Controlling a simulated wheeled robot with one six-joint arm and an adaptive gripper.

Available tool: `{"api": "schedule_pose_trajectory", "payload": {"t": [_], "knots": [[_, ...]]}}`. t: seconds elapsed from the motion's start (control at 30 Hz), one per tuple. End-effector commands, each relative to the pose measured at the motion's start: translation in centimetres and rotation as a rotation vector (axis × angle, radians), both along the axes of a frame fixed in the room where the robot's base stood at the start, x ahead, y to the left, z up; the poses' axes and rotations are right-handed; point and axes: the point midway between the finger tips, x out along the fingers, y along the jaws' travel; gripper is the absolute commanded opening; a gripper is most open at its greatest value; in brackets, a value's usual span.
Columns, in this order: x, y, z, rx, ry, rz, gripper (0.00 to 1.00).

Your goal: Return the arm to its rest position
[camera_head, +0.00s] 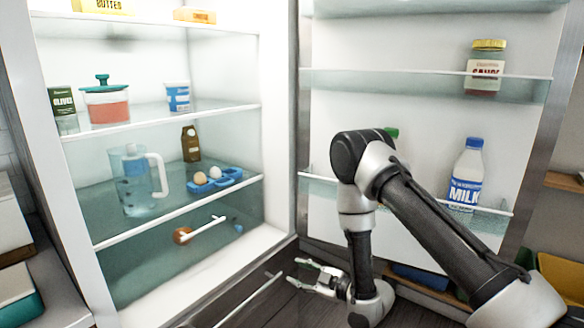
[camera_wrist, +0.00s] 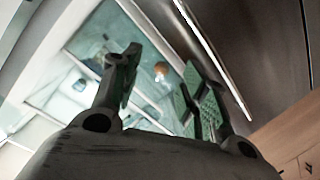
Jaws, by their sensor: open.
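My gripper (camera_head: 312,276) is low in front of the open fridge, near the bottom edge of the fridge opening. Its fingers point left in the head view and stand apart with nothing between them. In the wrist view my gripper (camera_wrist: 165,90) also shows two spread fingers with green pads. My arm reaches in from the lower right, bends at a high elbow in front of the fridge door, and hangs down to the gripper.
The fridge holds a pitcher (camera_head: 133,185), a blue egg tray (camera_head: 222,183) and a lidded red container (camera_head: 106,107). The open door (camera_head: 400,100) carries a milk bottle (camera_head: 466,176) and a sauce jar (camera_head: 485,68) behind my arm. A drawer handle (camera_head: 245,300) lies left of the gripper.

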Motion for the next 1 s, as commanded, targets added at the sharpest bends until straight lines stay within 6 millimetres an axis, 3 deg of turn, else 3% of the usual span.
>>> {"api": "schedule_pose_trajectory", "payload": {"t": [0.23,0.4,0.5,0.57,0.67,0.8,1.0], "knots": [[-1.7,-1.6,-5.6,-0.148,0.225,-0.02,0.44],[-4.0,-4.6,-10.1,-0.309,0.455,-0.071,0.44],[-5.2,-7.2,-11.2,-0.423,0.609,-0.137,0.44],[-5.9,-9.5,-10.8,-0.498,0.713,-0.201,0.44],[-6.9,-14.0,-7.9,-0.609,0.889,-0.35,0.44],[-9.2,-20.0,-1.0,-0.693,1.102,-0.584,0.44],[-14.2,-25.8,10.0,-0.685,1.319,-0.858,0.44]]}}
